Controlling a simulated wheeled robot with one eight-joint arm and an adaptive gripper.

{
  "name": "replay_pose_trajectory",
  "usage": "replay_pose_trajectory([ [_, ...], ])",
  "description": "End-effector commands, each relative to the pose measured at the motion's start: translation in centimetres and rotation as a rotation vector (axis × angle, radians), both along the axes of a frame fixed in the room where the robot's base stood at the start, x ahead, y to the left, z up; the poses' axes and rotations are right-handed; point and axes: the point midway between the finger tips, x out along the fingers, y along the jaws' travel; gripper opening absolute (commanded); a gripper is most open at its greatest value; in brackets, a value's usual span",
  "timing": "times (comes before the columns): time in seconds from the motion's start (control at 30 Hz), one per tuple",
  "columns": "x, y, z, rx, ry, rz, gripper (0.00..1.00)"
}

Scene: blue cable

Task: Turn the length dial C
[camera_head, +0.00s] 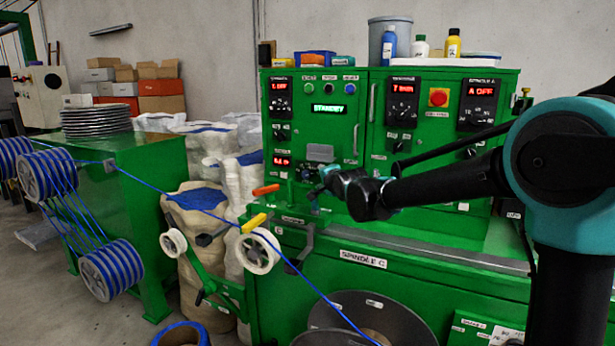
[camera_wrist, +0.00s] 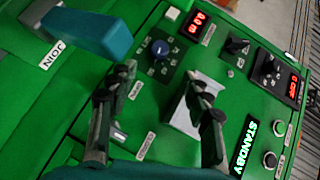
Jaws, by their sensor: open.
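The green control cabinet (camera_head: 340,100) has several dials and red displays. In the wrist view, a round blue knob (camera_wrist: 160,47) sits on a dark scale panel, beside a red display reading 0.0 m (camera_wrist: 199,26). That display also shows in the head view (camera_head: 282,160). A black dial (camera_wrist: 237,46) sits between it and the upper C display (camera_wrist: 293,88). Labels are too small to show which is length dial C. My gripper (camera_wrist: 167,82) is open and empty, its fingers apart in front of the panel near the blue knob. In the head view, my wrist partly hides this area.
A grey block (camera_wrist: 186,112) stands out from the panel behind my right finger. A teal-blue handle (camera_wrist: 90,30) by the JOIN label is close at left. Orange (camera_head: 265,190) and yellow (camera_head: 254,223) levers stand below the panel. A blue cable (camera_head: 180,203) runs across the front.

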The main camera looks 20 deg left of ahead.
Motion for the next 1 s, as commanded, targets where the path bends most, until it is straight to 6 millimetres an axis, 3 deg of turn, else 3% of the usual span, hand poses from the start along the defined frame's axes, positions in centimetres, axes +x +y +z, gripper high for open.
replay_pose_trajectory([
  [0.53,7.0,5.6,-2.2,0.0,0.0,0.0,0.49],
  [0.7,8.2,6.5,-2.6,0.0,0.0,0.0,0.49],
  [1.0,8.6,6.9,-2.8,0.0,0.0,0.0,0.49],
])
